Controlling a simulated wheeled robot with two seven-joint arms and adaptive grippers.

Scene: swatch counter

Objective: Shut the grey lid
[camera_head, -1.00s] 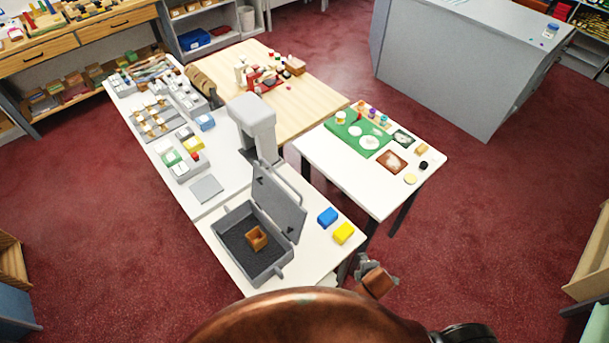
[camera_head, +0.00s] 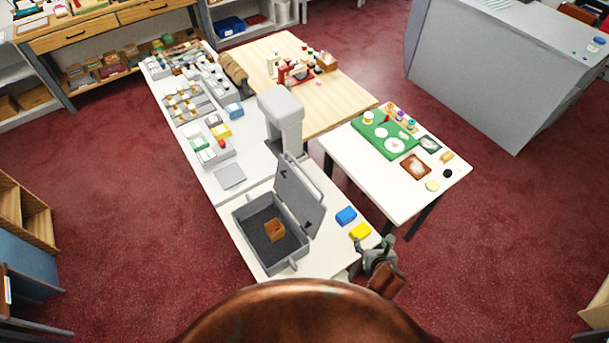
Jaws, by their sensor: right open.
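The grey case (camera_head: 262,262) stands on the white table near me. Its grey lid (camera_head: 298,196) is up, standing steeply open along the right side of the case. A small brown-orange box (camera_head: 274,230) sits inside on the dark lining. My right gripper (camera_head: 368,254) is open and empty at the table's near right corner, beside the yellow block and to the right of the case, apart from the lid. My left gripper is not in view.
A blue block (camera_head: 346,215) and a yellow block (camera_head: 360,231) lie between the lid and my right gripper. A grey upright device (camera_head: 282,115) stands behind the lid. A second white table (camera_head: 400,201) with a green mat is at right.

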